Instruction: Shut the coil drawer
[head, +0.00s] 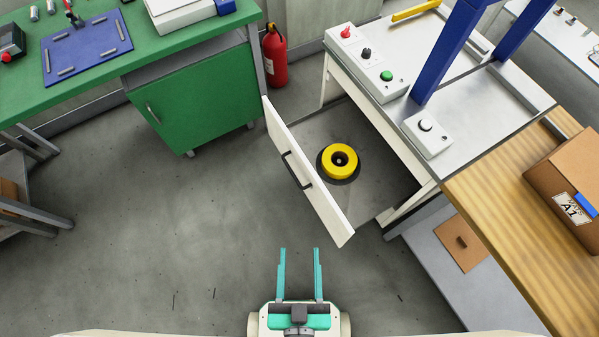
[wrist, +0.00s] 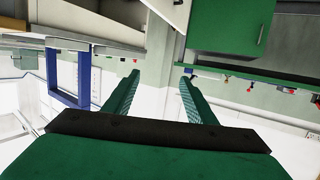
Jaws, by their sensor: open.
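The coil drawer (head: 305,172) stands pulled out from under the gantry table in the head view. Its white front panel has a dark bar handle (head: 297,170) on the outer face. A yellow coil (head: 340,161) with a dark centre lies inside the drawer. My gripper (head: 300,250) is open and empty at the bottom middle of the head view, in front of the drawer's near corner and apart from it. In the wrist view my open fingers (wrist: 160,75) show with nothing between them. A pale panel at the top of that view may be the drawer front; I cannot tell.
A green cabinet (head: 195,98) and bench stand at the left, with a red fire extinguisher (head: 274,55) beside them. The gantry table (head: 475,105) with its blue frame is right of the drawer. A wooden bench with a box (head: 570,180) is at far right. Floor left is clear.

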